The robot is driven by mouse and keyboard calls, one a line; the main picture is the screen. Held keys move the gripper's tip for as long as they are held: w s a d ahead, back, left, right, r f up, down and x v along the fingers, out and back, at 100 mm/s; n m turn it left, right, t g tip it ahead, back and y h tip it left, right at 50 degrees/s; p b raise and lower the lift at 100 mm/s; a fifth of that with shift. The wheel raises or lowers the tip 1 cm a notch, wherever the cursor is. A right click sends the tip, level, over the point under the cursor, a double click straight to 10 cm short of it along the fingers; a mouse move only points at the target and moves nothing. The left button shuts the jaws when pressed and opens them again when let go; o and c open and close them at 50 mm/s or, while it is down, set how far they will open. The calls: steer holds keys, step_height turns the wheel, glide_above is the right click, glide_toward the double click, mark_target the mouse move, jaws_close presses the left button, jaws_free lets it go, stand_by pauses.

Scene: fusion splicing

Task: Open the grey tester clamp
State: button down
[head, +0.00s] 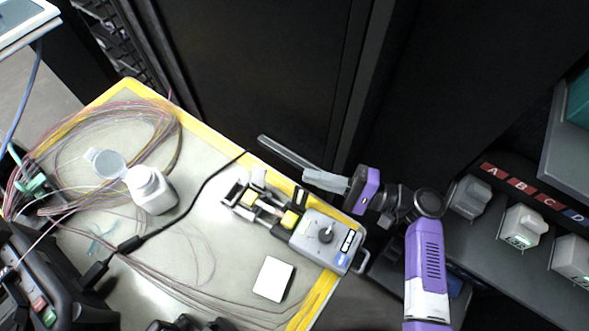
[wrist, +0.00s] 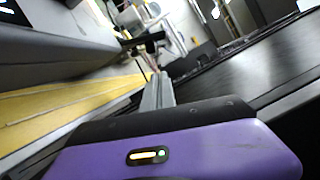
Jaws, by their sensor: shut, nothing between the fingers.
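The grey tester (head: 318,236) sits near the right end of the work table in the head view, with a round black knob on top. Its clamp section (head: 262,205) extends to the left, with metal rails and yellow-and-black blocks. I cannot tell whether the clamp is open or shut. My gripper (head: 308,175) is shut and empty, just beyond the table's far edge, above and to the right of the clamp in the picture and apart from it. In the wrist view, a grey body (wrist: 40,38), probably the tester, fills the upper left.
A white bottle (head: 151,190) and coiled fibres (head: 75,118) lie left on the yellow-edged table (head: 215,245). A white card (head: 273,278) lies in front of the tester. A black cable (head: 205,187) crosses the table. Dark cabinets (head: 265,70) stand behind; a lettered shelf (head: 535,198) is right.

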mark_target(261, 174)
steer(key=p+x, duration=0.1)
steer(key=x, duration=0.8)
steer(key=shift+s, duration=0.1)
steer(key=n, duration=0.1)
steer(key=r+n+b, duration=0.1)
steer(key=n, duration=0.1)
steer(key=s+n, duration=0.1)
steer(key=shift+a+r+g+h, duration=0.3)
steer(key=shift+a+r+h, duration=0.05)
steer(key=shift+h, duration=0.05)
steer(key=shift+d, duration=0.15)
